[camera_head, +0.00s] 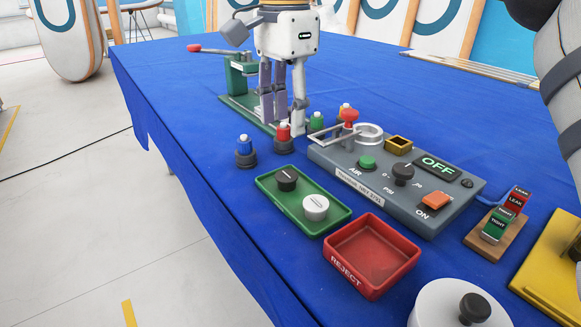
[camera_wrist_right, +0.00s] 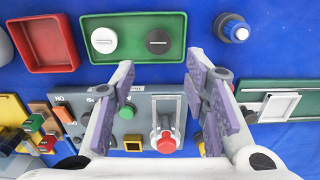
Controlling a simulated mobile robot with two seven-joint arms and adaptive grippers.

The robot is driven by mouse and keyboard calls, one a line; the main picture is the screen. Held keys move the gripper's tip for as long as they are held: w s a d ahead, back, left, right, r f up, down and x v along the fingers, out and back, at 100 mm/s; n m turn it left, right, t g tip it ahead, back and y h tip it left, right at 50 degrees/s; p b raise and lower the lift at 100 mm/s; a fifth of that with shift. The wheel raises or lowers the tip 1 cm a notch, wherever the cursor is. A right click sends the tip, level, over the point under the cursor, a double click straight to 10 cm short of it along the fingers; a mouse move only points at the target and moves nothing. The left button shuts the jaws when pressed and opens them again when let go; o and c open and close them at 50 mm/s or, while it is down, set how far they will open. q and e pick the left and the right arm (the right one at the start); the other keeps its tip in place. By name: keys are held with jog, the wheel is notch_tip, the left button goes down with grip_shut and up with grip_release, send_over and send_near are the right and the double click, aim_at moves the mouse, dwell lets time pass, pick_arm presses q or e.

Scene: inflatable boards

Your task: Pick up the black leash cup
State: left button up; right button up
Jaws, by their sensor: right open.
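The black leash cup (camera_head: 287,178) sits in the green tray (camera_head: 335,221), beside a white cup (camera_head: 315,207). The wrist view also shows the black cup (camera_wrist_right: 158,41) and the white cup (camera_wrist_right: 104,40). My right gripper (camera_head: 283,122) points down, open and empty, over the table behind the tray. In the wrist view, its fingertips (camera_wrist_right: 160,76) are spread apart, and the black cup lies beyond the gap between them, not touching. My left gripper is not in view.
A red REJECT tray (camera_head: 345,273) stands in front of the green tray. A grey test panel (camera_head: 460,203) with a red-knobbed clamp (camera_head: 349,117) is to the right. Blue-topped (camera_head: 245,152) and red-topped (camera_head: 283,138) pegs stand behind the tray. Blue cloth is bare at left.

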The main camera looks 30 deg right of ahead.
aim_at(286, 175)
notch_tip(286, 175, down, 10)
jog(key=shift+s+f, duration=0.15)
jog(key=shift+f, duration=0.1)
jog(key=c, duration=0.6)
